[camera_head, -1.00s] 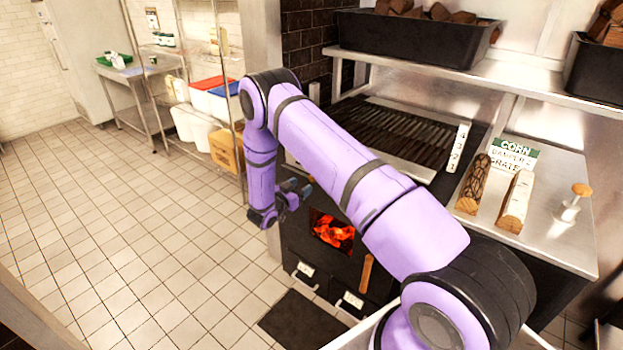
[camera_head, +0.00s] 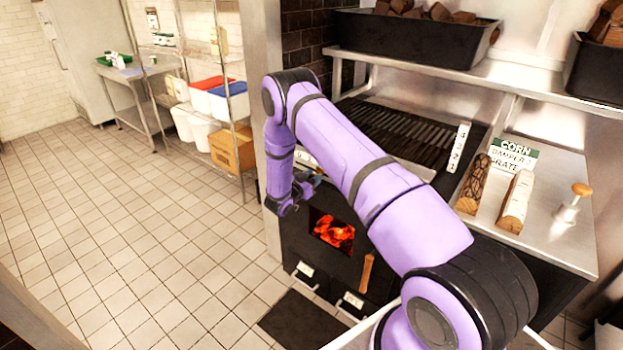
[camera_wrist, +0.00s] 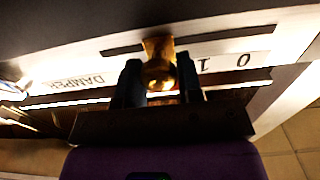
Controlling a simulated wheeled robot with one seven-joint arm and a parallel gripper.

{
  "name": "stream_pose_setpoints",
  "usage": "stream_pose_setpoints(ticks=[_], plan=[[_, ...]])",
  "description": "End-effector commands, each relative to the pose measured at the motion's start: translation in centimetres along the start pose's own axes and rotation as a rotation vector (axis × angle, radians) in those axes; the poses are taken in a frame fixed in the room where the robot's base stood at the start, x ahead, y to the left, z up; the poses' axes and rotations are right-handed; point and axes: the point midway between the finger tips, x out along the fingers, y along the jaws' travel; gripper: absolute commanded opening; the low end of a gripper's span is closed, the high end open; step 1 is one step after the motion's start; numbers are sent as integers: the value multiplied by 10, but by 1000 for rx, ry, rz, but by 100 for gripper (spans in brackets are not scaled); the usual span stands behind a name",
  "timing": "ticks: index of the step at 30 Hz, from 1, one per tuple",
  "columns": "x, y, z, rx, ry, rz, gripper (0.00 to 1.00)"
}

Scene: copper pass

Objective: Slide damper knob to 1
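The damper knob (camera_wrist: 160,72) is a brass-coloured knob on a slotted white plate marked DAMPER (camera_wrist: 77,80), seen upside down in the wrist view. The marks 1 and 0 show just right of the knob, 1 being the nearer. My gripper (camera_wrist: 160,90) has a black finger on each side of the knob, with little or no gap; I cannot tell whether they press on it. In the head view my gripper (camera_head: 314,182) is at the upper front of the black oven; the knob is hidden there.
The oven's glowing fire opening (camera_head: 333,232) is just below my gripper. The grill (camera_head: 410,130) lies behind my arm. A steel counter (camera_head: 560,225) at right holds two logs and a wooden-topped knob. The tiled floor (camera_head: 150,240) at left is clear.

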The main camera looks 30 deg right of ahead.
Motion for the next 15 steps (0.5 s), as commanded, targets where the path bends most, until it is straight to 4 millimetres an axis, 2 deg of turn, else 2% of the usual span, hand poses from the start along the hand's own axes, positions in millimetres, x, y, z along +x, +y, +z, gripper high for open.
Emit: stream_pose_setpoints(ticks=[1,3,8,15], plan=[[0,0,0,0,0,0,15],[0,0,0,0,0,0,0],[0,-5,0,1,0,-1,0],[0,-41,1,1,1,-1,0]])
